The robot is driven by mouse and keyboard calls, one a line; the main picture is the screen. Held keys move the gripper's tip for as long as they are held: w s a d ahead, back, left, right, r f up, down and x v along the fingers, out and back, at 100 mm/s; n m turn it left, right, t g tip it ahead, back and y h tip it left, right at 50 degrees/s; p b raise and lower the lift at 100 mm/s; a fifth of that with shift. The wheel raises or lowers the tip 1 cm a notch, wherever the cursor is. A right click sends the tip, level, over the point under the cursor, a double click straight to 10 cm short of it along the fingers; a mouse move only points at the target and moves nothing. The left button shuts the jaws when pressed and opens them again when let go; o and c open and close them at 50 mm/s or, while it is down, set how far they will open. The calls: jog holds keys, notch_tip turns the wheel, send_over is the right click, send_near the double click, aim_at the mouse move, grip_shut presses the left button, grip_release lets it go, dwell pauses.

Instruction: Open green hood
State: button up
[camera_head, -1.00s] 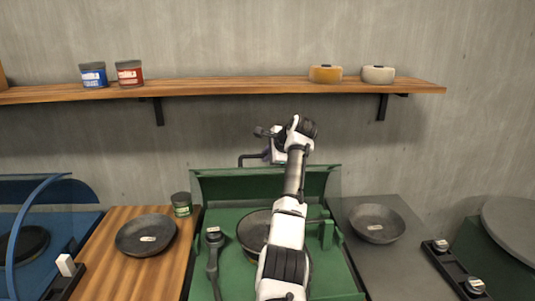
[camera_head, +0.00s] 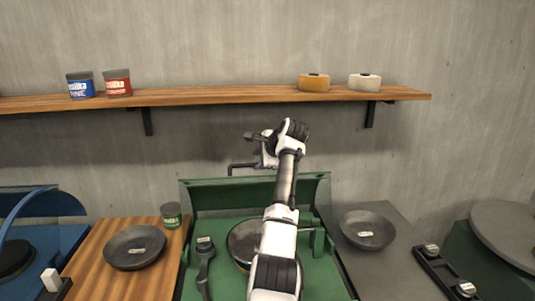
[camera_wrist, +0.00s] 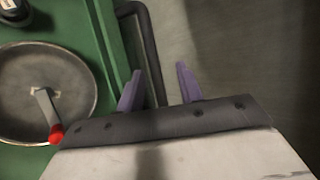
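The green hood (camera_head: 235,194) stands raised along the back of the green station (camera_head: 212,232), whose inside shows. A dark bar handle (camera_head: 240,167) sticks up above the hood's top edge. My gripper (camera_wrist: 158,84) is at the handle, above and behind the station. Its two purple fingers are apart in the wrist view. The dark handle (camera_wrist: 151,50) runs between them in that picture, nearer the left finger. I cannot tell whether they touch it. My arm covers part of the hood and of the round pan (camera_head: 240,240) in the station.
A wooden shelf (camera_head: 220,96) with jars and two round pieces crosses the wall above my gripper. A dark bowl (camera_head: 135,246) and a green jar (camera_head: 171,214) stand left of the station. Another bowl (camera_head: 367,230) stands right. A blue station (camera_head: 50,235) is far left.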

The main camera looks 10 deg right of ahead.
jog(key=b+v, duration=0.4)
jog(key=v, duration=0.8)
jog(key=shift+s+r, duration=0.2)
jog(key=shift+s, duration=0.05)
jog(key=shift+d+f, duration=0.1)
jog(key=shift+d, duration=0.05)
